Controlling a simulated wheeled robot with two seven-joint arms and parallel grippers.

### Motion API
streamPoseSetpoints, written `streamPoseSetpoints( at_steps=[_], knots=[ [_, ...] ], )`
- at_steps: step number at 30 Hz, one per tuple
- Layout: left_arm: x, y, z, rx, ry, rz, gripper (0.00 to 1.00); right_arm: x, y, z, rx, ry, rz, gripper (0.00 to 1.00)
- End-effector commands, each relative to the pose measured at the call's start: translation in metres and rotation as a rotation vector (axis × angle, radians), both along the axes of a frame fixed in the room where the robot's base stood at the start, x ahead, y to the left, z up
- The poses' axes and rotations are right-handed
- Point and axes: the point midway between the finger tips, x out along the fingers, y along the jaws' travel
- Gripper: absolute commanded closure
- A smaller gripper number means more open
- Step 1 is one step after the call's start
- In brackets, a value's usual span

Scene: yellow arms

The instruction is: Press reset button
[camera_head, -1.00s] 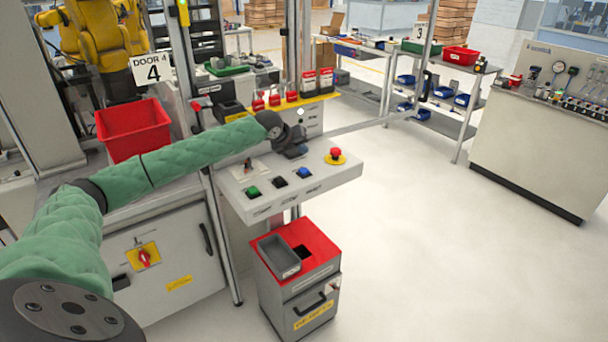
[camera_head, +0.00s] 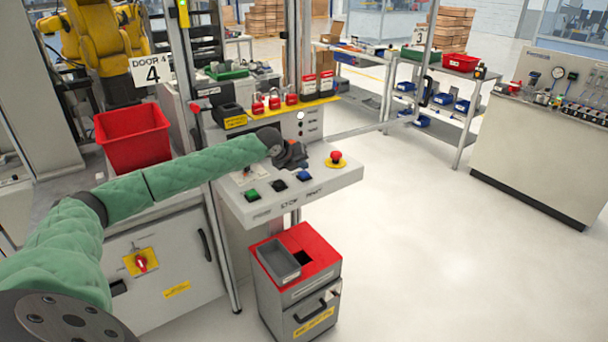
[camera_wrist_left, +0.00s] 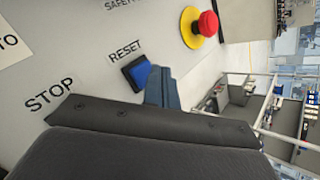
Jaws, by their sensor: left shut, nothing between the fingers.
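The blue reset button (camera_head: 304,175) is on the sloped grey control panel (camera_head: 340,178), right of a black button (camera_head: 278,186) and a green button (camera_head: 252,195). In the left wrist view, the blue button (camera_wrist_left: 137,72) sits below the printed word RESET. My left gripper (camera_head: 300,163) is shut and empty, just behind the blue button in the head view. In the wrist view its closed fingertips (camera_wrist_left: 160,75) overlap the button's right edge. I cannot tell whether they touch it. My right gripper is not in view.
A red emergency stop (camera_head: 336,157) on a yellow disc stands right of the button; it also shows in the wrist view (camera_wrist_left: 207,23). Red padlocks (camera_head: 275,101) stand on a yellow shelf behind. A red-topped bin (camera_head: 325,253) is below the panel. The floor to the right is clear.

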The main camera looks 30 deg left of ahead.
Motion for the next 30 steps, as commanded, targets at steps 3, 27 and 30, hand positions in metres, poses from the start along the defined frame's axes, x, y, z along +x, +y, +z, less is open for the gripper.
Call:
streamPoseSetpoints(
  at_steps=[3, 27, 30],
  knots=[
    [0.0000, 0.0001, 0.0001, 0.000, 0.000, 0.000, 1.00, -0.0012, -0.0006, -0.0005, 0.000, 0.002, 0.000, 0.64],
    [0.0000, 0.0001, 0.0002, 0.000, 0.000, 0.000, 1.00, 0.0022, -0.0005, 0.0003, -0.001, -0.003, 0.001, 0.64],
    [0.0000, 0.0001, 0.0002, 0.000, 0.000, 0.000, 1.00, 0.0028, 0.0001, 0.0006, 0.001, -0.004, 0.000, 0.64]
  ],
)
